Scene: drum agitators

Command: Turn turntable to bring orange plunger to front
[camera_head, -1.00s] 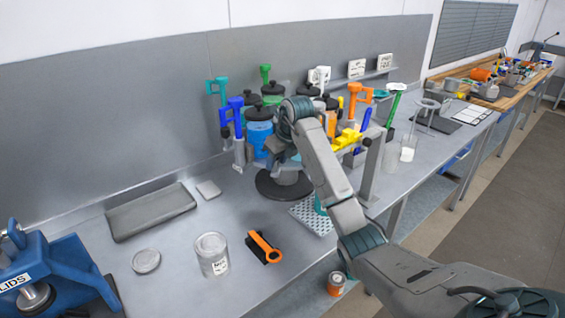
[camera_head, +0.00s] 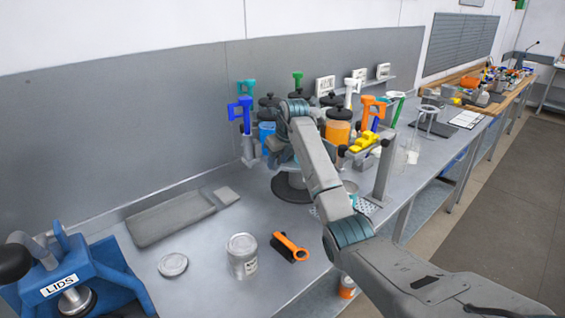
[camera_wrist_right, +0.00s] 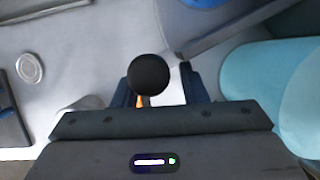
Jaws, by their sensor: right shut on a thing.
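The turntable (camera_head: 288,188) is a dark round base at the back of the bench, partly hidden by my right arm. Around it stand an orange jar (camera_head: 338,132) and a blue jar (camera_head: 266,132), both with black lids. An orange plunger handle (camera_head: 372,106) stands up just right of the orange jar; its lower part is hidden. My right gripper (camera_head: 279,150) is in front of the jars, its fingertips hidden in the head view. In the right wrist view its fingers sit on both sides of a round black knob (camera_wrist_right: 148,73), shut on it. My left gripper is out of view.
A blue plunger (camera_head: 241,112) and a green one (camera_head: 297,78) stand left and behind. A yellow tool (camera_head: 363,143) and a grey post (camera_head: 384,165) are close to the right.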

